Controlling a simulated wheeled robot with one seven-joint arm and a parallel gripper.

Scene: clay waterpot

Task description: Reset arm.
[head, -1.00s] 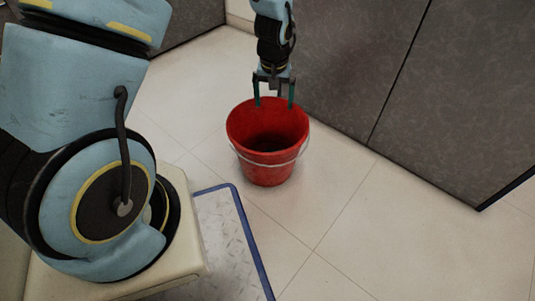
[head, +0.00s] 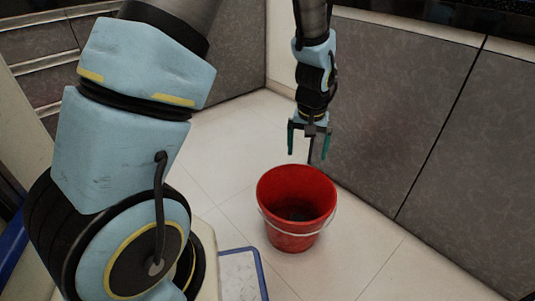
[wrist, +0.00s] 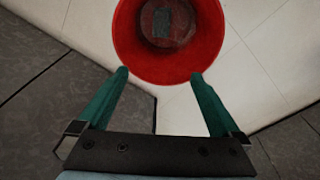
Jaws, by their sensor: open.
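My gripper (head: 308,150) hangs down in the head view, above and slightly behind the red bucket (head: 290,230). Its two green fingers are spread apart with nothing between them. In the wrist view my gripper (wrist: 158,85) is open, and its fingertips lie over the near side of the red bucket (wrist: 205,45). The bucket stands upright on the floor with its pale wire handle down against the outside. A small dark rectangular thing (wrist: 162,22) lies in the bottom of the bucket; I cannot tell what it is.
Grey cabinet panels (head: 375,110) stand close behind and right of the bucket. A metal plate with a blue edge (head: 240,272) lies at the lower middle, in front of the bucket.

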